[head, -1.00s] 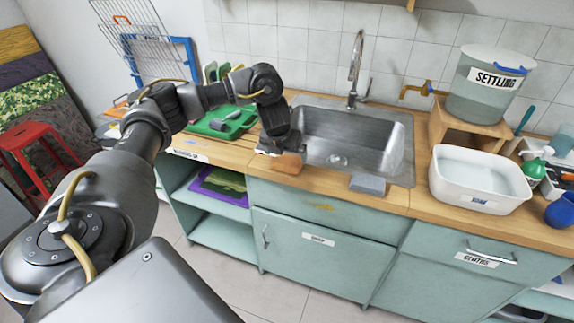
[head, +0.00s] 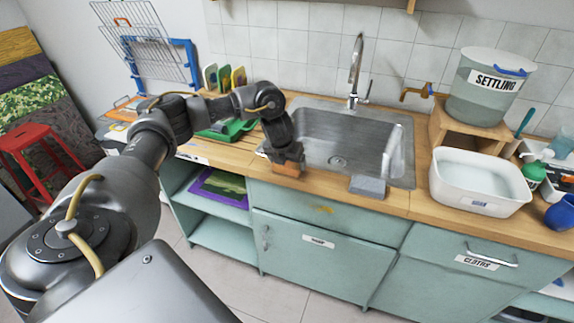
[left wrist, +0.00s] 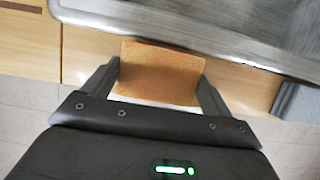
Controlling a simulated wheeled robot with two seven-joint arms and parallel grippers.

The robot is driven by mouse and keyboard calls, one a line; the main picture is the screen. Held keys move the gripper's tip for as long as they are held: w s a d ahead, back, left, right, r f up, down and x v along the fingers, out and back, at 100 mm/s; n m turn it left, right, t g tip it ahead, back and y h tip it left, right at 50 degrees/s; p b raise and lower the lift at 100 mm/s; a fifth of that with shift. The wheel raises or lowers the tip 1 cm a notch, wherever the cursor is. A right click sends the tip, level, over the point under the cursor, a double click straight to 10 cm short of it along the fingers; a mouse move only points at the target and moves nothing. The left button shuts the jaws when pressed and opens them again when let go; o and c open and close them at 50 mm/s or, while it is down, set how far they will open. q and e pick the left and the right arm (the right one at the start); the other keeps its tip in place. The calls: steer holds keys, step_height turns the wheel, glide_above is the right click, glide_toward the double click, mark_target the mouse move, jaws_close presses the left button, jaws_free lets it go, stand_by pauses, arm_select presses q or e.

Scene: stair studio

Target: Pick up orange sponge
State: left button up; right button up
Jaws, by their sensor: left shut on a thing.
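The orange sponge (head: 287,170) is at the counter's front edge, just left of the sink's front. In the left wrist view the sponge (left wrist: 160,72) sits between the two fingers, with a pale layer along its near side. My left gripper (head: 287,160) reaches down from above and is shut on the sponge. In the left wrist view my left gripper (left wrist: 158,82) has a finger against each side of it. The head view does not show clearly whether the sponge still touches the counter. My right gripper is not in view.
The steel sink (head: 350,140) lies right beside the gripper. A grey block (head: 368,185) sits at its front edge. A white basin (head: 480,185) and the settling tank (head: 490,90) stand to the right. A green tray (head: 228,130) is behind my left arm.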

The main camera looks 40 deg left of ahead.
arm_select(q)
steer(key=shift+r, duration=0.1)
steer(key=shift+r, duration=0.3)
step_height(320, 180, up, 2)
steer(key=shift+b, duration=0.65)
steer(key=s+d+r+p, duration=0.4)
steer(key=s+d+r, duration=0.5)
steer(key=d+r, duration=0.1)
steer(key=shift+d, duration=0.3)
steer(key=shift+r, duration=0.1)
